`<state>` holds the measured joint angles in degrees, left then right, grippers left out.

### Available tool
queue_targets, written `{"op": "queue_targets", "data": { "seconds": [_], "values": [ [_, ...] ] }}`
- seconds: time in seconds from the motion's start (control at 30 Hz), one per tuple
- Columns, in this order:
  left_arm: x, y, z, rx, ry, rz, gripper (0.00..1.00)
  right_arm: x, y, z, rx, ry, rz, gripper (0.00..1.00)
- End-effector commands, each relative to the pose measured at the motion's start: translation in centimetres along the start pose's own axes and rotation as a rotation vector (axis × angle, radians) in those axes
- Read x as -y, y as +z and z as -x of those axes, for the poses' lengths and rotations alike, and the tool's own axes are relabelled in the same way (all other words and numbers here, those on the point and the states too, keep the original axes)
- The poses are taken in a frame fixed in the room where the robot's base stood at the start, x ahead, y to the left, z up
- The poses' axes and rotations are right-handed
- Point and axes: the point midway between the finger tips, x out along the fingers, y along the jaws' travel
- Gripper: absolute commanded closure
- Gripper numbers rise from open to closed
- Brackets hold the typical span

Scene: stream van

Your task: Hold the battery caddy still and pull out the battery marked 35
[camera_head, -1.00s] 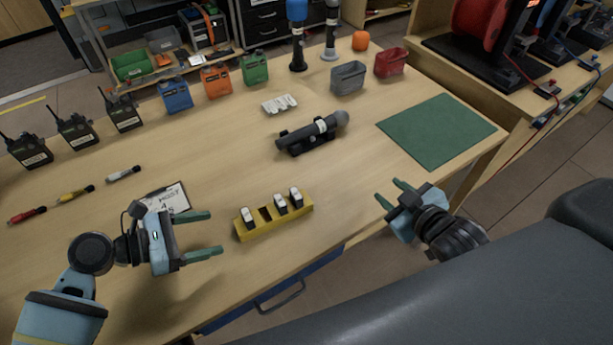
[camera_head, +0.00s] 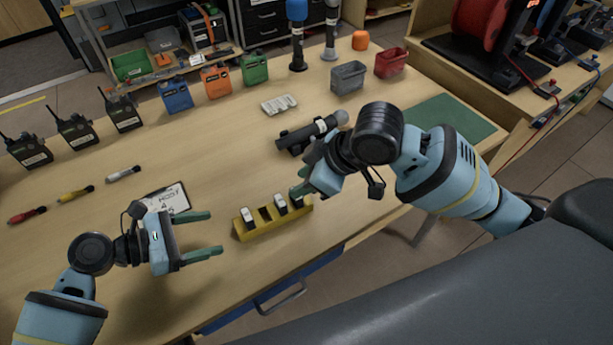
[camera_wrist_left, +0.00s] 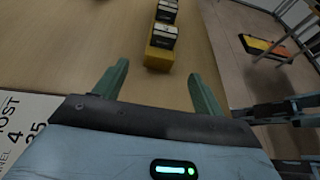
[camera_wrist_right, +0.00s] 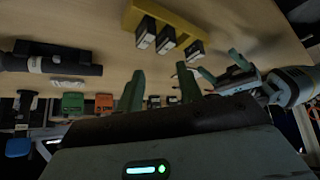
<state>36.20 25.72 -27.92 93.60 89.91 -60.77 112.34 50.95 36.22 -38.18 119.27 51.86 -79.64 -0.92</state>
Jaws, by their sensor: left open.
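The yellow battery caddy (camera_head: 262,232) sits near the table's front edge. A left battery (camera_head: 248,214) and a middle battery (camera_head: 281,204) stand in it with an empty slot between. The right-end battery is mostly hidden by my right gripper in the head view; the right wrist view shows three batteries (camera_wrist_right: 167,40) in the caddy (camera_wrist_right: 190,24). I cannot read their markings. My left gripper (camera_head: 207,233) is open and empty, left of the caddy; its fingers point at the caddy (camera_wrist_left: 158,60). My right gripper (camera_head: 301,186) is near the caddy's right end, fingers apart and empty (camera_wrist_right: 162,82).
A card (camera_head: 168,198) reading HOST, 4 and 35 lies behind my left gripper. A microphone in a black stand (camera_head: 308,134) is behind my right gripper. Radios (camera_head: 75,130), coloured boxes (camera_head: 215,80) and bins (camera_head: 348,77) stand farther back.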

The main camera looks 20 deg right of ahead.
Motion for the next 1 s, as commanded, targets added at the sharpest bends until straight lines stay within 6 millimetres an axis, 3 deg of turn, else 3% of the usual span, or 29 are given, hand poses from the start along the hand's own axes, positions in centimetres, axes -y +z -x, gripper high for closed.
{"op": "queue_targets", "data": {
  "seconds": [0.23, 0.57, 1.0],
  "values": [
    [0.0, 0.0, 0.0, 0.000, 0.000, 0.000, 0.30, 0.4, -0.2, 1.0, 0.105, -0.054, 0.048, 0.64],
    [0.0, 0.0, -0.3, 0.001, 0.000, 0.000, 0.30, 0.5, -0.1, 1.1, 0.122, -0.063, 0.054, 0.64],
    [0.0, 0.1, -5.8, 0.002, 0.000, 0.000, 0.30, 0.5, -0.1, 1.1, 0.121, -0.063, 0.053, 0.64]
  ]
}}
